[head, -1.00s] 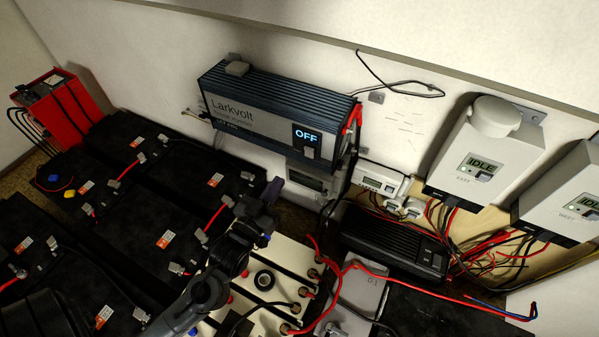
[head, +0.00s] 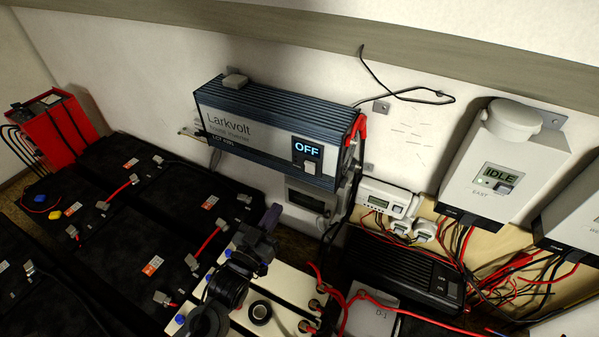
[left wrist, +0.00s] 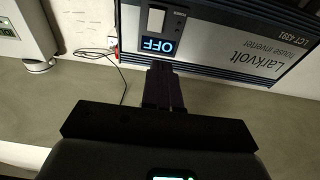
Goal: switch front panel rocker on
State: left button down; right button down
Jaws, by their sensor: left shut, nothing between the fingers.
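The Larkvolt house inverter (head: 235,118) is mounted on the back wall. Its display (head: 306,148) reads OFF. The pale front panel rocker (head: 310,167) sits just below the display. The left wrist view shows the inverter upside down, with the rocker (left wrist: 156,20) beside the OFF display (left wrist: 158,46). My left gripper (head: 272,214) is shut and empty, below and left of the rocker in the head view, apart from the panel. Its dark closed fingers (left wrist: 163,85) point toward the inverter in the left wrist view. My right gripper is not in view.
Black batteries (head: 115,232) with red cables fill the lower left. A cream battery block (head: 285,292) lies below my left gripper. A black power unit (head: 400,270), loose wires and a grey EAST box (head: 490,165) reading IDLE stand to the right.

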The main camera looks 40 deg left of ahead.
aim_at(305, 163)
pick_arm(q)
jog(key=shift+w, duration=0.1)
jog(key=p+x, duration=0.1)
jog(key=x, duration=1.2)
jog(key=shift+w+a, duration=0.1)
jog(key=shift+w, duration=0.3)
